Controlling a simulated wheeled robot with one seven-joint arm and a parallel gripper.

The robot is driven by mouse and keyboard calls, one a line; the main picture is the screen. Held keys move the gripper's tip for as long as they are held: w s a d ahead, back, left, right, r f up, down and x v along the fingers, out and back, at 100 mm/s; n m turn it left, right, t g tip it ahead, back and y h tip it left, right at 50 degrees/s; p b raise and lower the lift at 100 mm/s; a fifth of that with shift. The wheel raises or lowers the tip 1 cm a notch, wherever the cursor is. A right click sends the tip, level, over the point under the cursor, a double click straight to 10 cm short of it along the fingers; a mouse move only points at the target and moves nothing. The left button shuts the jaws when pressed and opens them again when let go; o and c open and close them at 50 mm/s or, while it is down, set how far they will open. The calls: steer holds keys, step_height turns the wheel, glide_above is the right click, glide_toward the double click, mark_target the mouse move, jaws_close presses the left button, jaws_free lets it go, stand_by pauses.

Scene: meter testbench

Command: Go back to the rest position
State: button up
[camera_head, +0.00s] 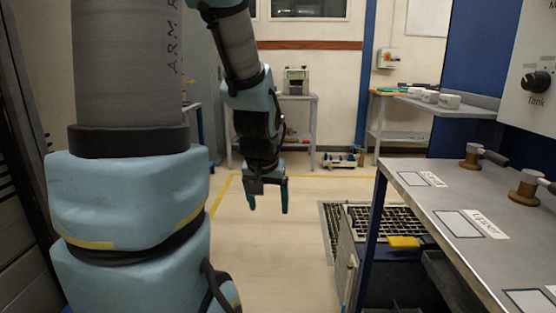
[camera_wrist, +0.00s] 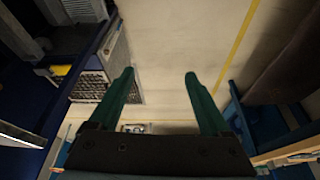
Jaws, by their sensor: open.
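My gripper (camera_head: 268,196) hangs from the arm in the middle of the head view, pointing down over the open floor. Its two green fingers are apart with nothing between them. In the wrist view my gripper (camera_wrist: 160,78) also shows open and empty, with bare floor beyond the fingertips. It touches nothing that I can see.
A grey workbench (camera_head: 408,202) with labelled spots and brown-based fittings stands at right. Below it is a dark crate with a black grid (camera_head: 405,222) and a yellow item (camera_head: 404,242). A small table (camera_head: 298,97) with a device stands behind. The floor (camera_head: 270,260) between is clear.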

steer(key=s+a+f+n+g, duration=0.1)
steer(key=s+a+f+g, duration=0.1)
steer(key=s+a+f, duration=0.3)
step_height(320, 180, up, 17)
steer(key=s+p, duration=0.1)
steer(key=p, duration=1.3)
steer(key=shift+s+d, duration=0.2)
steer(key=shift+d, duration=0.1)
